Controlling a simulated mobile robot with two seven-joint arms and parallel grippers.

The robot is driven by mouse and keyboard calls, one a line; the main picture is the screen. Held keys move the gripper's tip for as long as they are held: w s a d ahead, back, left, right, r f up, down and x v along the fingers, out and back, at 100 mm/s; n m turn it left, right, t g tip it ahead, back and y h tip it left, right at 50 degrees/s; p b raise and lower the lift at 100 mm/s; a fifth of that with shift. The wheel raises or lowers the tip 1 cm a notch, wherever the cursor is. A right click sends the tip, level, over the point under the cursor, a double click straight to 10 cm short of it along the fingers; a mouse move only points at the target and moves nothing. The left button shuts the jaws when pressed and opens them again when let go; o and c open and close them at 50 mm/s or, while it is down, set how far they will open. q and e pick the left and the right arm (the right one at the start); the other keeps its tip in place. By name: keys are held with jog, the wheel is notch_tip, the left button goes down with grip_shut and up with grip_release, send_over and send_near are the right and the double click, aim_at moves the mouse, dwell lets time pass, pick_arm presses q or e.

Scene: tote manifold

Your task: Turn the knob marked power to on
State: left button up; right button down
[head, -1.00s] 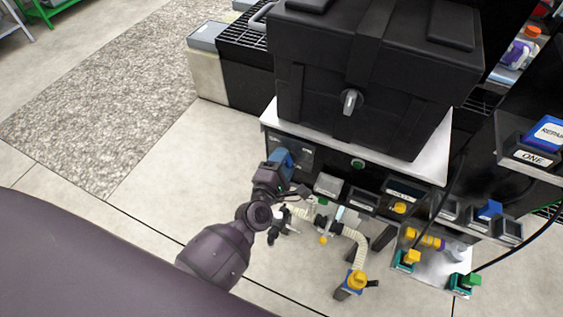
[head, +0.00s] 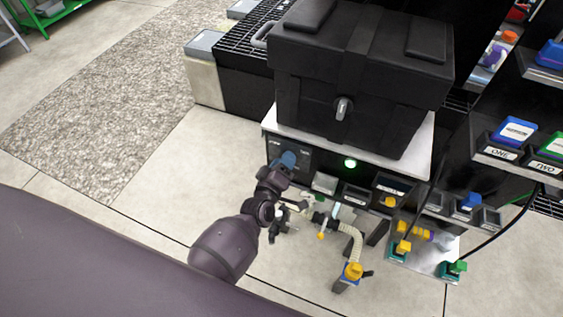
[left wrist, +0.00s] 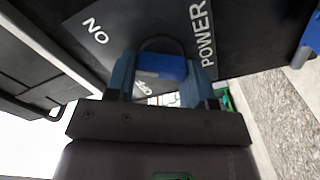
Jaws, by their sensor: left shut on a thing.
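The blue power knob (left wrist: 165,66) sits on a dark panel in the left wrist view, beside the word POWER (left wrist: 202,35). The ON mark (left wrist: 95,31) is at the upper left, appearing turned over; another mark (left wrist: 143,88), partly covered, is just below the knob. My left gripper (left wrist: 162,82) is shut on the knob, one blue finger on each side. In the head view my left gripper (head: 287,161) is at the panel's left end and hides most of the knob. Its pointer direction is hard to tell. My right gripper is not in view.
A green lamp (head: 350,163) glows on the panel's front. A black lidded box (head: 350,85) stands on the white top above. Hoses, a yellow-capped fitting (head: 353,271) and shelf bins (head: 507,146) lie to the right. Floor at left is clear.

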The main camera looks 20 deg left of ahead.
pick_arm(q)
jog(key=shift+d+m+p, duration=0.1)
jog(key=shift+m+p, duration=0.25)
jog(key=shift+m, duration=0.75)
jog(key=o, duration=0.9)
jog(key=s, duration=0.5)
jog(key=s+p, duration=0.1)
jog(key=s, duration=0.5)
jog(key=shift+a, duration=0.2)
